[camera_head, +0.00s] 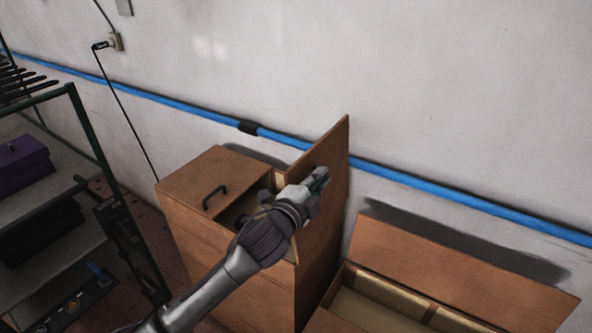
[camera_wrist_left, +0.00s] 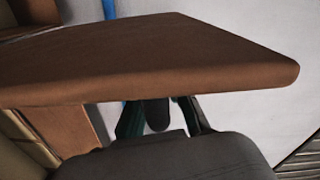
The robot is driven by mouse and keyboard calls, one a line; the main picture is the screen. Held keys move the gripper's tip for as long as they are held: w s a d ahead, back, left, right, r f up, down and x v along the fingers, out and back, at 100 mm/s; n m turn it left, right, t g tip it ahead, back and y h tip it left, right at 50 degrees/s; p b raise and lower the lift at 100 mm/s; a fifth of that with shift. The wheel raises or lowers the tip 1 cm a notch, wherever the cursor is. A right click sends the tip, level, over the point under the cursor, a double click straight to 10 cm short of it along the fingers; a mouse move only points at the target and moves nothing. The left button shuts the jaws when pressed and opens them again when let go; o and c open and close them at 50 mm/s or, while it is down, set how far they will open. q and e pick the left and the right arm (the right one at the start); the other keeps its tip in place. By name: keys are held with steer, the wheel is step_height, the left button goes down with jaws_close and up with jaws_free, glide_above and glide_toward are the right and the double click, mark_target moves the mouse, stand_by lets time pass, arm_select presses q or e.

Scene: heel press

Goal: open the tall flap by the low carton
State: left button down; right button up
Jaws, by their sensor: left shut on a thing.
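The tall wooden carton (camera_head: 230,283) stands against the wall. Its flap (camera_head: 335,160), on the side by the low carton (camera_head: 343,304), stands up steeply, and part of the carton's inside shows beside it. My left gripper (camera_head: 318,180) is up against this flap. In the left wrist view the flap (camera_wrist_left: 150,55) crosses above the fingers, and the gripper (camera_wrist_left: 160,118) is shut on a dark piece that looks like the flap's handle (camera_wrist_left: 157,113). The flap's other edge is partly hidden behind my gripper. My right gripper is not in view.
The tall carton's other flap (camera_head: 180,190), with a black handle (camera_head: 214,196), lies closed. The low carton's back flap (camera_head: 470,262) leans up toward the wall. A blue pipe (camera_head: 420,192) runs along the wall. A shelf rack (camera_head: 85,125) stands at the left.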

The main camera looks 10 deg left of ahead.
arm_select(q)
steer(key=s+d+f+m, duration=0.1)
steer(key=s+d+m, duration=0.1)
steer(key=d, duration=0.4)
steer(key=shift+s+d+f+m, duration=0.2)
steer(key=shift+d+m, duration=0.1)
steer(key=shift+m, duration=0.3)
steer(key=c, duration=1.2)
jaws_free()
steer(key=shift+f, duration=0.1)
steer(key=v, duration=1.2)
